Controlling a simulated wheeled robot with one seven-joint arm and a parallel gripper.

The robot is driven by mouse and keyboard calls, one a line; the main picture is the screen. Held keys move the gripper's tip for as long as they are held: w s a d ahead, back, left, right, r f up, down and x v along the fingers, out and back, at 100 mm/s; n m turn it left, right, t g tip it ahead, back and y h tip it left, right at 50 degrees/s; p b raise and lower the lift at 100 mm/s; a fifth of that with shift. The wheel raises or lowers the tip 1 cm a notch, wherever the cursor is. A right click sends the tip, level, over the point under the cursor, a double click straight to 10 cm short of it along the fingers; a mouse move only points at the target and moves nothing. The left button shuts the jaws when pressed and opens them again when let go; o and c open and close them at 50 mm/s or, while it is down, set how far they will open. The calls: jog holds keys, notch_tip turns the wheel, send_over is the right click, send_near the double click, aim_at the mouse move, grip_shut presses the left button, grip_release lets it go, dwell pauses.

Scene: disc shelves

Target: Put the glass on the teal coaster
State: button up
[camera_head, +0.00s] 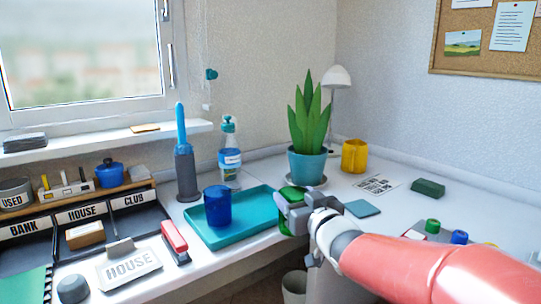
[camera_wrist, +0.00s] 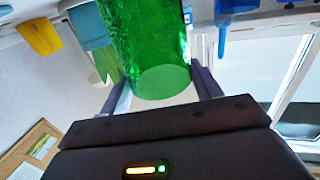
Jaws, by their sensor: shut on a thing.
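A green glass (camera_head: 292,194) is held in my gripper (camera_head: 293,212), just right of the teal tray; the fingers hide part of it. In the wrist view the green glass (camera_wrist: 148,45) stands between the two fingers (camera_wrist: 160,88), which close on its sides. I cannot tell whether its base is clear of the table. The teal coaster (camera_head: 362,208) is a flat square on the table, right of my gripper and apart from the glass, with nothing on it.
A blue glass (camera_head: 217,206) stands on the teal tray (camera_head: 256,225). A potted plant (camera_head: 307,166) is behind my gripper, and a yellow mug (camera_head: 354,156) is behind the coaster. A dark green block (camera_head: 428,188) lies to the right. A red stapler (camera_head: 175,242) is left of the tray.

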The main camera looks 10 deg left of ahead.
jog(key=d+f+m+t+h, duration=0.1)
jog(key=d+f+m+h, duration=0.1)
jog(key=d+f, duration=0.5)
jog(key=w+d+f+m+t+h, duration=0.1)
jog(key=d+f+h, duration=0.3)
jog(key=f, duration=1.5)
jog(key=d+f+m+h, duration=0.3)
jog(key=d+f+h, duration=0.1)
jog(key=d+f, duration=0.8)
jog(key=shift+w+d+f+m+t, duration=0.25)
jog(key=shift+f+m+t, duration=0.15)
jog(key=shift+f, duration=0.45)
